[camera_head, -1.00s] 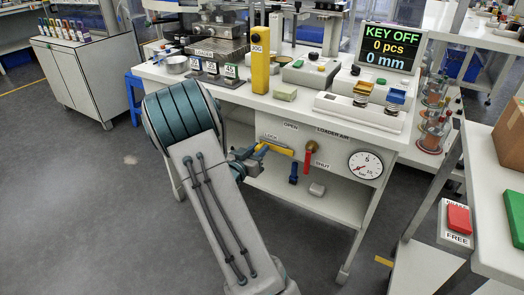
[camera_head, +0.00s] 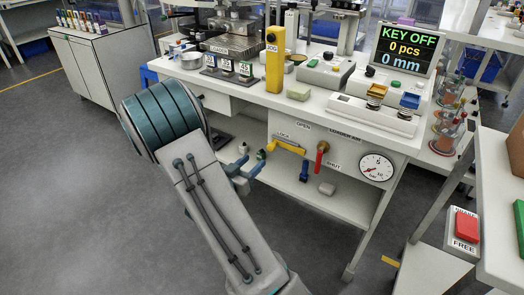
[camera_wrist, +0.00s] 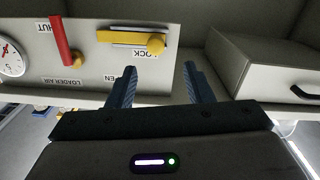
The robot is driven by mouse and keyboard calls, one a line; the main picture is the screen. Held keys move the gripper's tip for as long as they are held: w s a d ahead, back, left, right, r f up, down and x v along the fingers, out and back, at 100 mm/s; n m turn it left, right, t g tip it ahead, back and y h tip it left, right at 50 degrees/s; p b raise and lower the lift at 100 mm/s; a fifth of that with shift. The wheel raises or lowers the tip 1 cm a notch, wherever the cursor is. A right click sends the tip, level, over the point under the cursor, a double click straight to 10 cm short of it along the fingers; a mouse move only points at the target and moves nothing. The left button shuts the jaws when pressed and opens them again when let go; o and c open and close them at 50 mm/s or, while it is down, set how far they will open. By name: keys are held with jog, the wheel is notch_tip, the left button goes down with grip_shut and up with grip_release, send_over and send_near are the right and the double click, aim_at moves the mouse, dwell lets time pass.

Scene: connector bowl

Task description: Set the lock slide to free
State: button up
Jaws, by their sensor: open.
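The lock slide (camera_head: 289,147) is a yellow bar with a round knob on the front panel under the bench, by the LOCK label. In the wrist view, which is upside down, the slide (camera_wrist: 122,38) has its knob on the right, close to the LOCK label. No FREE label is readable on it. My gripper (camera_head: 249,166) is just left of and below the slide in the head view. In the wrist view my gripper (camera_wrist: 159,70) is open and empty, with blue fingers on either side of the knob's line, apart from it.
A red valve handle (camera_head: 321,158) and a pressure gauge (camera_head: 376,167) sit right of the slide. A blue item (camera_head: 304,171) is below it. A drawer box (camera_wrist: 265,70) is near my fingers in the wrist view. A red BRAKE/FREE button (camera_head: 466,227) is at right.

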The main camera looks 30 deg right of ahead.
jog(key=shift+v, duration=2)
